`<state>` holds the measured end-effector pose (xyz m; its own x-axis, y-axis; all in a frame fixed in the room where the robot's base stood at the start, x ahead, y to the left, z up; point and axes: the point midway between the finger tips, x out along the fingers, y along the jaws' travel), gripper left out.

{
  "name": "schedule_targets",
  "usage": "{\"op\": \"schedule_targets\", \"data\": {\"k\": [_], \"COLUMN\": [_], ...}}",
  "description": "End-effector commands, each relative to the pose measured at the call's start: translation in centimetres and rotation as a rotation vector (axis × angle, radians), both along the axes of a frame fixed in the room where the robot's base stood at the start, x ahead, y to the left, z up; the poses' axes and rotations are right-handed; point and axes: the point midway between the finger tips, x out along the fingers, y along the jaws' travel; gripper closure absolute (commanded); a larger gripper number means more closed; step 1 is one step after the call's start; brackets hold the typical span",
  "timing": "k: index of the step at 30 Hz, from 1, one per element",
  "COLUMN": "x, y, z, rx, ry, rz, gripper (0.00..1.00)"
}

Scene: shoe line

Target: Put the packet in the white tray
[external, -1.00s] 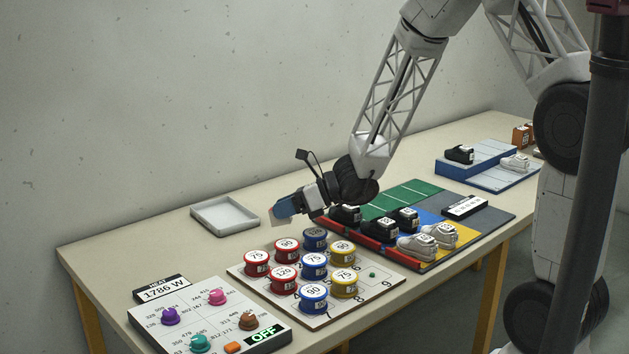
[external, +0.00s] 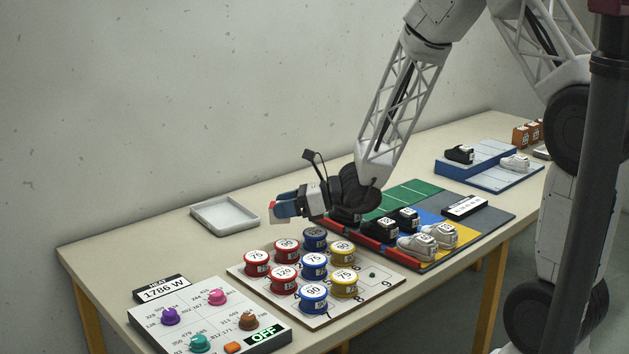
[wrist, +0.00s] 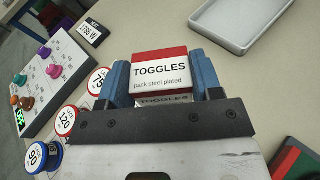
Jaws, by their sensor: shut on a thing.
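In the external view my gripper (external: 282,208) is above the table, just right of the white tray; only a bit of the packet shows there, at the fingertips. The white tray (external: 225,230) lies at the table's back edge and looks empty. Part of it also shows at the top right of the wrist view (wrist: 213,43).
A board of numbered red, blue and yellow tins (external: 237,270) lies in front of my gripper. A coloured mat with black and white shoes (external: 470,238) is to the right. A knob panel (external: 183,330) reading OFF is at front left. Bare table lies around the tray.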

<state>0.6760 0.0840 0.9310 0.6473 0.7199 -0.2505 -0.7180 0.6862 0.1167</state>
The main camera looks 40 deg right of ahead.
Motion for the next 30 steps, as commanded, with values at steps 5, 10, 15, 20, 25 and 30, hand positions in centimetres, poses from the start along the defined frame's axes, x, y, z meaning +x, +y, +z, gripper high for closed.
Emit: {"op": "schedule_targets", "data": {"k": [5, 10, 15, 20, 25, 30], "x": [-0.3, -0.3, -0.3, -0.3, 0.3, 2.0], "y": [0.0, -0.1, -0.1, -0.1, 0.0, 0.2], "z": [0.3, 0.5, 0.5, 0.5, 0.4, 0.2], "rx": [-0.015, -0.023, -0.024, -0.024, -0.024, -0.023], "ry": [-0.097, -0.139, -0.143, -0.142, -0.142, -0.141], "rz": [-0.017, -0.027, -0.027, -0.027, -0.026, -0.026], "gripper": [0.71, 0.71, 0.71, 0.71, 0.71, 0.71]}}
